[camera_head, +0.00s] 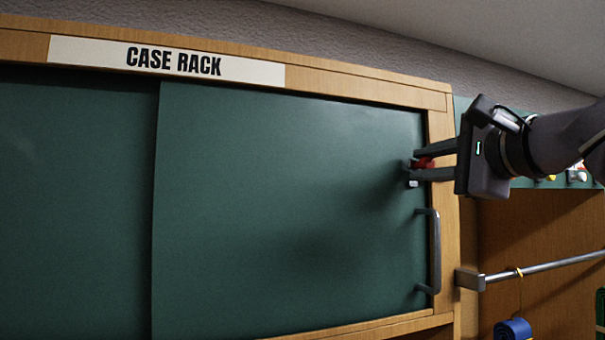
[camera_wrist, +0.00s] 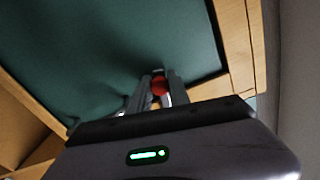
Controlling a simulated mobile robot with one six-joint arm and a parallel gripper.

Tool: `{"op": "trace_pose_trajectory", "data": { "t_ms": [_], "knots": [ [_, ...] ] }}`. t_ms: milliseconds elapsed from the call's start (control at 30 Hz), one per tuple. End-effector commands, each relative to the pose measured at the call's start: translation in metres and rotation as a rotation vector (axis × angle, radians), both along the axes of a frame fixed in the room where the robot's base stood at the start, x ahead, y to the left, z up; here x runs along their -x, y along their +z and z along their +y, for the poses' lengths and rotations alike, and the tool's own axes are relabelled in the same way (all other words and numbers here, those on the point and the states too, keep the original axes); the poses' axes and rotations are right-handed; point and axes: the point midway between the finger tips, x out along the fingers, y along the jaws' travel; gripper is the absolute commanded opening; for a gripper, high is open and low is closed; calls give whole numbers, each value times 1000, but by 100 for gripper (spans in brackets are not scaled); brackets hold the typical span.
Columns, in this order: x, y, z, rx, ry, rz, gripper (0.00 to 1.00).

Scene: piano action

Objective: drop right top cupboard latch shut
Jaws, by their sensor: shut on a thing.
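The right cupboard door (camera_head: 290,200) is a green sliding panel in a wooden frame, and it reaches the right post of the frame. A small latch with a red knob (camera_head: 424,163) sits near the door's upper right edge, above the metal handle (camera_head: 434,250). My gripper (camera_head: 420,167) comes from the right and is shut on the red knob. In the wrist view the red knob (camera_wrist: 159,86) shows between the two fingers. The fingers hide much of the latch, so I cannot tell its exact position.
A sign reading CASE RACK (camera_head: 166,60) is on the top frame. The left green panel (camera_head: 70,200) stands beside the right one. A metal rail (camera_head: 545,267) with a blue roll (camera_head: 513,329) hanging below lies to the right, under my arm.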

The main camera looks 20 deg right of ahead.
Motion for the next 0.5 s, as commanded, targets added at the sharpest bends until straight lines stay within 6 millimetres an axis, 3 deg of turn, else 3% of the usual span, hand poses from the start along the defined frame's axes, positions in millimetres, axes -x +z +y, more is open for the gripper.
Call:
{"op": "trace_pose_trajectory", "data": {
  "t_ms": [500],
  "knots": [
    [0, -15, 2, 219, 0, -17, 0]
  ]
}}
